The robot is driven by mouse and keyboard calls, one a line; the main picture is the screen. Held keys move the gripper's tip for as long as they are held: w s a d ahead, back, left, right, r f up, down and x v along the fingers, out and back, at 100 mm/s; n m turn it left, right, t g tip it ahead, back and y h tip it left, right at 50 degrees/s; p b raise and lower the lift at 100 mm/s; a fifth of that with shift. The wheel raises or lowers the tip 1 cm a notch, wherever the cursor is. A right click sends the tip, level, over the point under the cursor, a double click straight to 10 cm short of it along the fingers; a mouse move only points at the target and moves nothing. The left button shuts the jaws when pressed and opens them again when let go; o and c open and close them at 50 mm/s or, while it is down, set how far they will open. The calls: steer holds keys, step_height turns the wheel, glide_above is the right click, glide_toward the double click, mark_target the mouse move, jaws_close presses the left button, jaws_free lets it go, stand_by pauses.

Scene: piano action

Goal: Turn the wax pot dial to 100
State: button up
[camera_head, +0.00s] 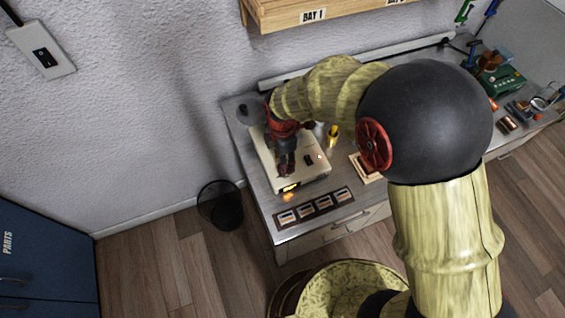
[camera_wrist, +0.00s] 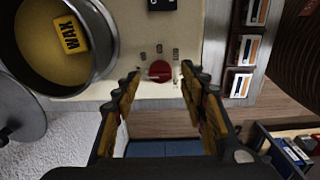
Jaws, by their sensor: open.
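The wax pot (camera_wrist: 88,75) is a dark round pot of yellow wax with a yellow WAX label, set on a cream base (camera_wrist: 118,60). Its red dial (camera_wrist: 160,71) is on this base, with small printed marks around it that are too small to read. My gripper (camera_wrist: 161,77) is open, with a fingertip on either side of the dial in the wrist view; I cannot tell whether they touch it. In the head view my gripper (camera_head: 286,166) points down over the cream base (camera_head: 258,150) and hides the dial and most of the pot.
A grey round lid (camera_wrist: 20,108) lies beside the pot. A black switch (camera_head: 308,160) is on the base. A dark strip of cards (camera_head: 315,207) lies at the bench's front edge. A mesh bin (camera_head: 220,205) stands on the floor. A wooden shelf (camera_head: 330,12) hangs above.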

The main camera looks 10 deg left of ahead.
steer(key=shift+f, duration=0.75)
steer(key=c, duration=0.3)
steer(key=c, duration=0.8)
jaws_close()
